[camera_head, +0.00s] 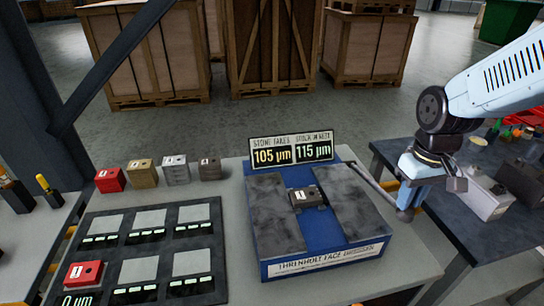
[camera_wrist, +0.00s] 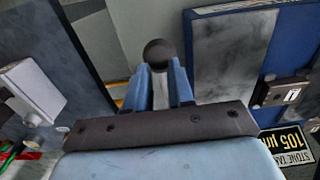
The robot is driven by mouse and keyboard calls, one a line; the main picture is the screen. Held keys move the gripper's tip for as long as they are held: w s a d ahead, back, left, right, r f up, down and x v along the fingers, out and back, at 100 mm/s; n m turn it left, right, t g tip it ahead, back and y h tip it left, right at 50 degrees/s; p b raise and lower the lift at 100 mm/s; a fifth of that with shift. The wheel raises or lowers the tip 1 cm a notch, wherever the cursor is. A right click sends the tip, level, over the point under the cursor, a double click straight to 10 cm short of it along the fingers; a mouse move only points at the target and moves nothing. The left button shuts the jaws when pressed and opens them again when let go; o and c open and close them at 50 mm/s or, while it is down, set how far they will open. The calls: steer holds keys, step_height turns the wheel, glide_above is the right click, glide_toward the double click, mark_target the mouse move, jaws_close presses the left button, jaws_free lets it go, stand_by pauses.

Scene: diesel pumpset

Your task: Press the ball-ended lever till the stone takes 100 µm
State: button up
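The face dresser (camera_head: 322,262) is a blue machine with two dark grey stone slabs and a small dark block (camera_head: 307,197) between them. Its stone-takes display (camera_head: 271,156) reads 105 µm. The ball-ended lever (camera_head: 372,184) slants from the machine's right side down toward my gripper (camera_head: 408,200). In the wrist view, the lever's dark ball (camera_wrist: 158,53) is at the tips of my two blue fingers (camera_wrist: 160,75), which have a gap between them. I cannot tell whether they grip the ball or only stand beside it.
The right-hand display (camera_head: 314,151) reads 115 µm. A dark tray (camera_head: 150,248) with grey pads and a red block (camera_head: 83,274) lies left. Several coloured blocks (camera_head: 142,173) stand behind it. A second table (camera_head: 470,222) carries a white box (camera_head: 486,200) close to my gripper's right.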

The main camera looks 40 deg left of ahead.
step_height(320, 180, up, 13)
steer(key=w+a, duration=0.2)
steer(key=shift+r, duration=0.15)
stand_by(0.5)
stand_by(0.6)
steer(key=s+d+r+m+t, duration=0.1)
steer(key=d+r+m, duration=0.1)
steer(key=d, duration=0.6)
steer(key=s+d+r+m+t, duration=0.1)
steer(key=d+r+m, duration=0.1)
steer(key=d, duration=0.6)
steer(key=s+d+m+t, duration=0.3)
steer(key=s+d+m, duration=0.3)
steer(key=d, duration=0.8)
steer(key=s, duration=0.3)
steer(key=shift+f+t, duration=0.3)
steer(key=shift+f, duration=0.1)
steer(key=shift+a, duration=0.1)
